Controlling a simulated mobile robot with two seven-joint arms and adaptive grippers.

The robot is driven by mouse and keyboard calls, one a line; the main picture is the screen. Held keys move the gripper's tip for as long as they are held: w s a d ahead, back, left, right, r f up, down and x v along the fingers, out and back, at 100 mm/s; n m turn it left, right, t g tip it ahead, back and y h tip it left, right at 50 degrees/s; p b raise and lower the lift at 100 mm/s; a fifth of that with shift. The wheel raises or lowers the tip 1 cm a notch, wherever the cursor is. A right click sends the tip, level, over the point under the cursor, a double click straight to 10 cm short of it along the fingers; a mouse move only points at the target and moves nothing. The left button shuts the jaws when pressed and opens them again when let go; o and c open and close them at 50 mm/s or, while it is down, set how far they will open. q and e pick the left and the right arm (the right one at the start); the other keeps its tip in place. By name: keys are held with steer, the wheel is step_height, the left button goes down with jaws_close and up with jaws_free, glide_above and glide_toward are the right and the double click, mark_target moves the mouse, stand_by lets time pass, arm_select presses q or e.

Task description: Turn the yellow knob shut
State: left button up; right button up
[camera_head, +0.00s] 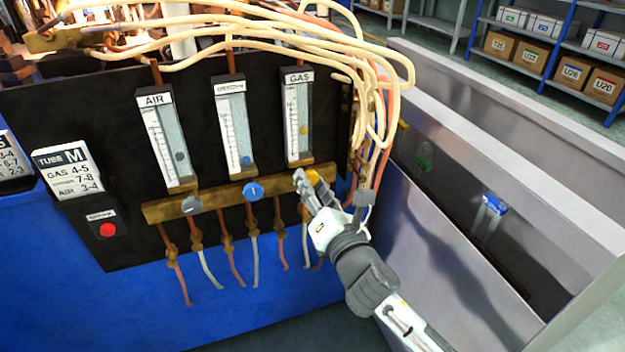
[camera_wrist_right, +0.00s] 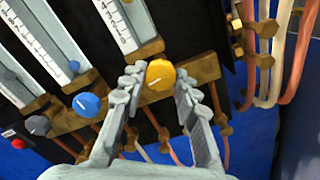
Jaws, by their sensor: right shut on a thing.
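The yellow knob (camera_head: 313,177) sits on the brass bar under the GAS flow tube (camera_head: 299,118). In the right wrist view the yellow knob (camera_wrist_right: 160,74) shows face-on, with a pale pointer line lying nearly level and slightly tilted. My right gripper (camera_head: 312,187) reaches it from below. In the right wrist view its two fingers (camera_wrist_right: 158,80) are on either side of the knob, shut on it. The small float in the GAS tube is yellow and sits in the lower half. My left gripper is not in view.
A blue knob (camera_head: 253,191) and a grey knob (camera_head: 191,205) sit left along the brass bar (camera_head: 222,200). Pale hoses (camera_head: 385,90) hang close to the right of my gripper. A red button (camera_head: 107,230) is at the panel's left. A grey bin wall (camera_head: 440,240) stands right.

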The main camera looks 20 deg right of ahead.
steer(key=m+p, duration=0.3)
steer(key=m, duration=0.8)
steer(key=shift+r, duration=0.2)
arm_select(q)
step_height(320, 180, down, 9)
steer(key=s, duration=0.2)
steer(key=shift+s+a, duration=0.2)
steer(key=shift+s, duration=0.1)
arm_select(e)
steer(key=shift+m, duration=0.8)
steer(key=o, duration=1.1)
steer(key=shift+o, duration=0.2)
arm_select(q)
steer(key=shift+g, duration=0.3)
arm_select(e)
steer(key=shift+f, duration=0.1)
